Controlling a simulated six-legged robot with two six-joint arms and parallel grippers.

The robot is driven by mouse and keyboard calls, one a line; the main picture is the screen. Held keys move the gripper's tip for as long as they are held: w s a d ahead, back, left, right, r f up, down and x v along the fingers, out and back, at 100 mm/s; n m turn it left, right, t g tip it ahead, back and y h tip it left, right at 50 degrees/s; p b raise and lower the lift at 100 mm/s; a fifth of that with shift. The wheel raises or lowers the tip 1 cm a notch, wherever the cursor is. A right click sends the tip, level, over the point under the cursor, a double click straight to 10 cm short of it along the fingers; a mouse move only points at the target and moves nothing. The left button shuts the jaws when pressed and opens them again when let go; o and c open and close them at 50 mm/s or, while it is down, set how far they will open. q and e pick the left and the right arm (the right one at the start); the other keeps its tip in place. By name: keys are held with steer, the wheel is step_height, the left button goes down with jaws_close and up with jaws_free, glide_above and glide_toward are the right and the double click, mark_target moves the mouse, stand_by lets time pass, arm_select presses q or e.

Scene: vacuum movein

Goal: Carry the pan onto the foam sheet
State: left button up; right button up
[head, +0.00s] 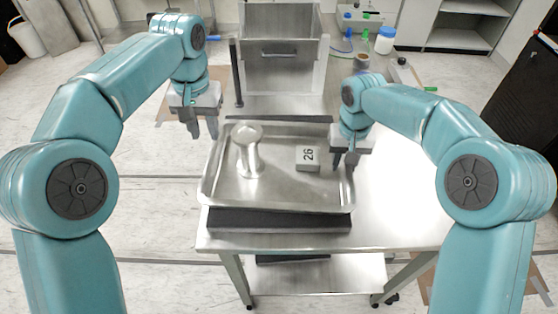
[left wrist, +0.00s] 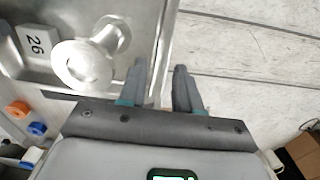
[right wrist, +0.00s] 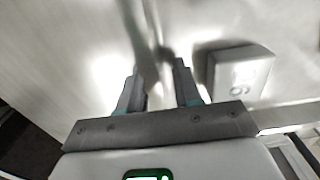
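The pan (head: 286,190) is a shallow shiny metal tray on the metal table. It holds a flanged metal pipe piece (head: 249,152) and a grey block marked 26 (head: 308,158). A dark slab, seemingly the foam sheet (head: 280,222), shows below the pan's front edge. Whether the pan rests fully on it cannot be told. My left gripper (head: 206,132) is open at the pan's left rim; in the left wrist view (left wrist: 163,85) the rim runs near its fingers. My right gripper (head: 345,165) is open at the right rim; its fingers show apart in the right wrist view (right wrist: 158,88).
The table (head: 405,190) is bare to the right of the pan. A metal cabinet or bin with a handle (head: 282,55) stands behind. A white jar with a blue lid (head: 385,42) and a small cup (head: 362,61) are at the back right. Floor is open to the left.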

step_height(320, 180, up, 12)
stand_by(0.4)
stand_by(0.5)
